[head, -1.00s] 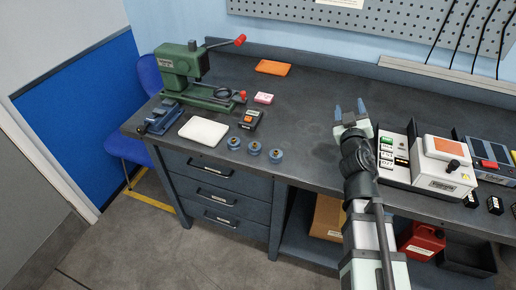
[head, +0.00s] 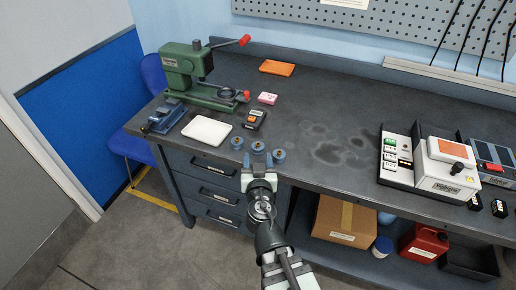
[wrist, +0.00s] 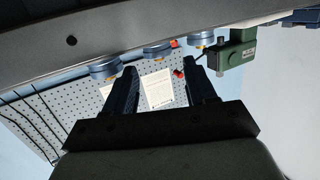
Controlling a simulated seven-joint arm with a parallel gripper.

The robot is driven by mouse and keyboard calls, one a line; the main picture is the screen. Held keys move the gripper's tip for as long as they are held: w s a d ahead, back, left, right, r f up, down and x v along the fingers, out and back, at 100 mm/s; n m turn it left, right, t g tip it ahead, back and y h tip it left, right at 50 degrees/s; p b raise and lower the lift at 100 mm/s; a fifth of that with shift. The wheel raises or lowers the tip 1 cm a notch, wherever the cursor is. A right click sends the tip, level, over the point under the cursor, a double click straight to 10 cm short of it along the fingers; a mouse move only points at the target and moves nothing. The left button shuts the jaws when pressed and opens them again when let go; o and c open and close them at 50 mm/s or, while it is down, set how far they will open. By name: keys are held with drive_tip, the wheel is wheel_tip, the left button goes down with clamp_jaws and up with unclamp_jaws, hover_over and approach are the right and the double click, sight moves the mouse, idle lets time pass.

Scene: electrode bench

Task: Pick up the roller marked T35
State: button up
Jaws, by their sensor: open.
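Three blue rollers stand in a row near the front edge of the bench: a left roller (head: 237,143), a middle roller (head: 258,148) and a right roller (head: 279,155). I cannot read a T35 mark on any of them. My gripper (head: 258,160) is open and empty, just in front of the row and closest to the middle roller. In the wrist view, my gripper (wrist: 160,70) has its two dark fingers spread apart. The rollers also show there: one (wrist: 105,68) near the left fingertip, one (wrist: 157,50) between the fingers, and one (wrist: 201,40) beyond the right fingertip.
Behind the rollers are a white pad (head: 207,131), a small meter (head: 253,119) and a green press (head: 190,75). A pink block (head: 267,98) and an orange slab (head: 277,67) lie farther back. A white machine (head: 446,165) stands at right. The bench middle (head: 335,120) is clear.

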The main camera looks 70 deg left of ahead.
sight(258, 151)
drive_tip(key=shift+w+a+f, duration=0.2)
drive_tip(key=shift+a+f, duration=0.05)
drive_tip(key=shift+a, duration=0.05)
drive_tip(key=shift+x, duration=3.35)
drive_tip(key=shift+c, duration=0.2)
drive_tip(key=c, duration=0.7)
drive_tip(key=shift+r, duration=0.15)
drive_tip(key=shift+r, duration=4.95)
